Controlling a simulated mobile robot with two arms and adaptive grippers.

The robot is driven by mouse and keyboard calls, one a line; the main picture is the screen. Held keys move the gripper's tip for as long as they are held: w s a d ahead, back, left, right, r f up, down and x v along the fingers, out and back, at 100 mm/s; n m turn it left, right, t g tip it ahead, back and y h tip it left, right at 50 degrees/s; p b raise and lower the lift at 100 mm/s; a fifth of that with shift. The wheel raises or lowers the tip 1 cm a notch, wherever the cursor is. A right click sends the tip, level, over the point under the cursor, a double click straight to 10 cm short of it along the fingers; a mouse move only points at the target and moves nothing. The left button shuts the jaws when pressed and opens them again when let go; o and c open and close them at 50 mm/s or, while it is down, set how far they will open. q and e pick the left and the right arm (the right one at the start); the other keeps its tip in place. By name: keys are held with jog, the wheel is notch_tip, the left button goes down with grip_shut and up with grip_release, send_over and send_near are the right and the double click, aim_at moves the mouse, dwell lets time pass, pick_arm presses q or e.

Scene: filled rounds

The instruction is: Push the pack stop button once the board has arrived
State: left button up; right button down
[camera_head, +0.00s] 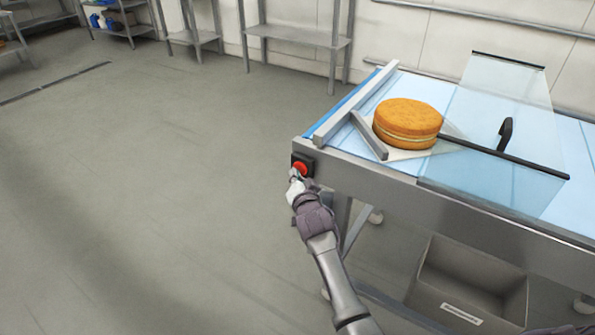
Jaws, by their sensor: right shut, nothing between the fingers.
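The red stop button (301,168) sits in a dark housing on the near left corner of the conveyor's metal side. The board (407,154) is a pale sheet on the blue belt, under a round filled cake (407,124). The board's left side lies by a slanted grey guide bar (369,135), near the end stop bar (357,103).
A clear guard with a black handle (505,134) stands over the belt to the right of the cake. A grey bin (468,282) is below the conveyor (450,208). Metal shelves (295,36) line the back wall. The floor on the left is clear.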

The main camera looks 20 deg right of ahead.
jog(key=shift+s+a, duration=0.6)
jog(key=shift+a, duration=0.05)
